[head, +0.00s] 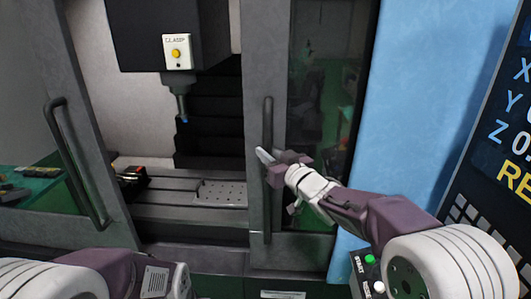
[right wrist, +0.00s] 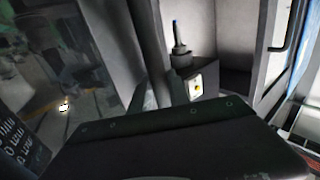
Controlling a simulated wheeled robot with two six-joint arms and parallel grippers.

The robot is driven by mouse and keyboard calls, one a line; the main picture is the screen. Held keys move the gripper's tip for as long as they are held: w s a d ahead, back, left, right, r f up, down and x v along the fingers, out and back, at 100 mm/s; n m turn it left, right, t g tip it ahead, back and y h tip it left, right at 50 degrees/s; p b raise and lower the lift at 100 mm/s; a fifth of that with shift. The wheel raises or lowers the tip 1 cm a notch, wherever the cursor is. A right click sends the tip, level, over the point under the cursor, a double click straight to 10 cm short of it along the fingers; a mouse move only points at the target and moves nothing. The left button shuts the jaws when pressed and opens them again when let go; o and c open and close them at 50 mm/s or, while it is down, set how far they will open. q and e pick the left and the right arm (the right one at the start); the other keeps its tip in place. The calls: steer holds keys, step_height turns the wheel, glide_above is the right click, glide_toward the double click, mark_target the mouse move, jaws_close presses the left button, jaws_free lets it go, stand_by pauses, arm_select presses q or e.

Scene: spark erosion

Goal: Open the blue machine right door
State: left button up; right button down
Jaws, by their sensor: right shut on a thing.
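The blue machine's right door (head: 318,90) has a dark grey frame and a glass window, and stands right of a gap into the machine. Its long vertical dark handle (head: 267,117) runs along the frame's left side. My right gripper (head: 268,160) is shut on this handle around its middle. In the right wrist view, the handle (right wrist: 150,45) rises as a dark bar, with the door's glass (right wrist: 70,50) to its left.
The left door has its own dark handle (head: 75,165). Through the gap show the machine head (head: 165,35), a tool (head: 181,103) and a perforated plate (head: 222,192). A blue panel (head: 410,90) and a control screen (head: 510,120) stand at the right.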

steer(key=shift+d+r, duration=0.1)
steer(key=shift+r, duration=0.3)
steer(key=c, duration=1.4)
jaws_free()
steer(key=shift+w, duration=0.1)
steer(key=shift+o, duration=0.7)
steer(key=shift+w+d+f, duration=0.15)
steer(key=shift+w+f, duration=0.05)
steer(key=shift+f, duration=0.1)
steer(key=b+v, duration=0.2)
steer(key=v, duration=0.7)
steer(key=shift+f, duration=0.1)
